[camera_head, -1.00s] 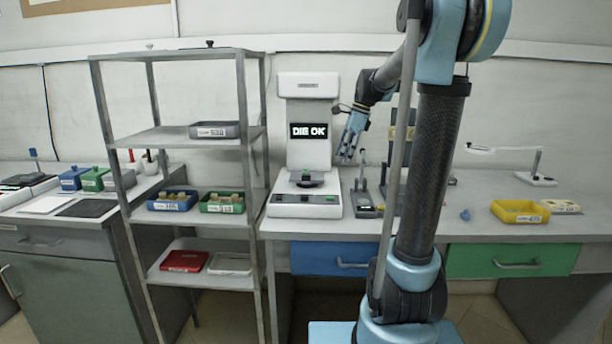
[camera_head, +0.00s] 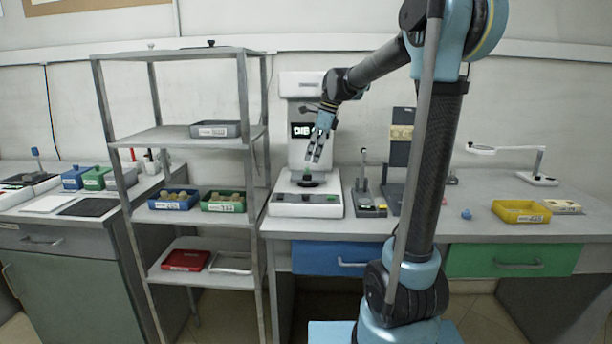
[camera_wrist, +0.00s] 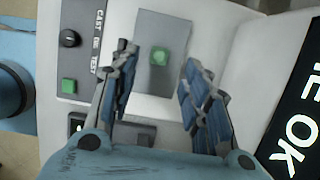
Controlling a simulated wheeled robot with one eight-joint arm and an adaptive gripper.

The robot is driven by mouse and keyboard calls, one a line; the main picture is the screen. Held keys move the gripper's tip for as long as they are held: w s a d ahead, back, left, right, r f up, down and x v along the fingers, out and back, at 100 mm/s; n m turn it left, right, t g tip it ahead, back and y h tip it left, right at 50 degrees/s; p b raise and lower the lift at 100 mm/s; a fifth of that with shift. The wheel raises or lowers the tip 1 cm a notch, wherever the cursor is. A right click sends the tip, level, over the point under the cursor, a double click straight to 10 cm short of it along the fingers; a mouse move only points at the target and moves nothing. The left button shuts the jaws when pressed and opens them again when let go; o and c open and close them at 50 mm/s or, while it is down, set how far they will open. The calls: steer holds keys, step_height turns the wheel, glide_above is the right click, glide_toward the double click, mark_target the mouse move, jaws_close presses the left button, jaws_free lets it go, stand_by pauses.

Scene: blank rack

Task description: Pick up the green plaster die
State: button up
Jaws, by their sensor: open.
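The green plaster die (camera_wrist: 160,57) lies on a grey plate (camera_wrist: 152,82) of the white test machine in the wrist view. In the head view the small green die (camera_head: 307,177) shows on the stage of the white machine (camera_head: 306,209). My gripper (camera_head: 315,155) is open and empty, above the stage in front of the machine's column. In the wrist view the blue-padded fingers of my gripper (camera_wrist: 158,61) stand to either side of the die, apart from it.
The machine's display (camera_wrist: 295,110) reads "DIE OK" and stands close on the right in the wrist view. The machine's panel has a black knob (camera_wrist: 69,38) and a green button (camera_wrist: 69,86). A metal shelf (camera_head: 190,137) stands left, a small grey stand (camera_head: 369,205) right.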

mark_target(307, 171)
steer(key=shift+x, duration=2.55)
steer(key=shift+a, duration=0.1)
steer(key=c, duration=1)
steer(key=shift+r, duration=0.1)
